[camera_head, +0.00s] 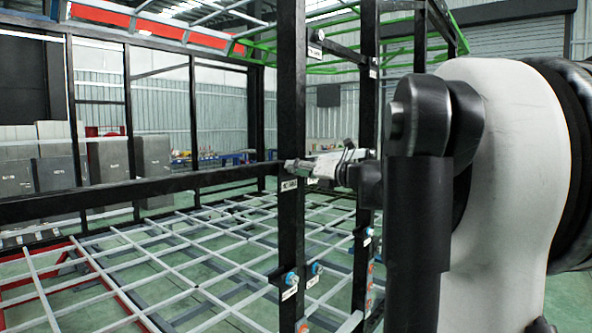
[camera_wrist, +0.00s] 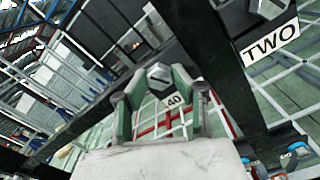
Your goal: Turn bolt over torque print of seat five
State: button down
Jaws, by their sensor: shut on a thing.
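My gripper (camera_head: 296,168) is in front of the black upright post (camera_head: 291,120) in the head view, at the height of the black crossbar. In the wrist view, my gripper (camera_wrist: 160,84) is shut on a grey hex-headed bolt (camera_wrist: 159,74), seen between its two fingers. A small white print reading "40" (camera_wrist: 173,99) shows just below the bolt head. Another dark hex bolt (camera_wrist: 268,8) sits on a black beam above a white plate reading "TWO" (camera_wrist: 270,43). I cannot make out a plate for seat five, nor whether the held bolt touches a seat.
Blue-headed bolts (camera_head: 290,279) with white plates (camera_head: 289,293) are on the lower post. A second black post (camera_head: 366,150) stands to the right. A grey grid floor frame (camera_head: 180,250) with red edges lies below. The black crossbar (camera_head: 130,189) runs left.

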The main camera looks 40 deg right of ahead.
jog(key=shift+s, duration=0.1)
jog(key=c, duration=1.9)
grip_release()
jog(key=o, duration=0.5)
jog(key=shift+s+d, duration=0.1)
jog(key=shift+s, duration=0.05)
jog(key=shift+c, duration=0.2)
jog(key=s+d, duration=0.1)
jog(key=s, duration=1)
jog(key=shift+s+d, duration=0.3)
jog(key=shift+d, duration=0.1)
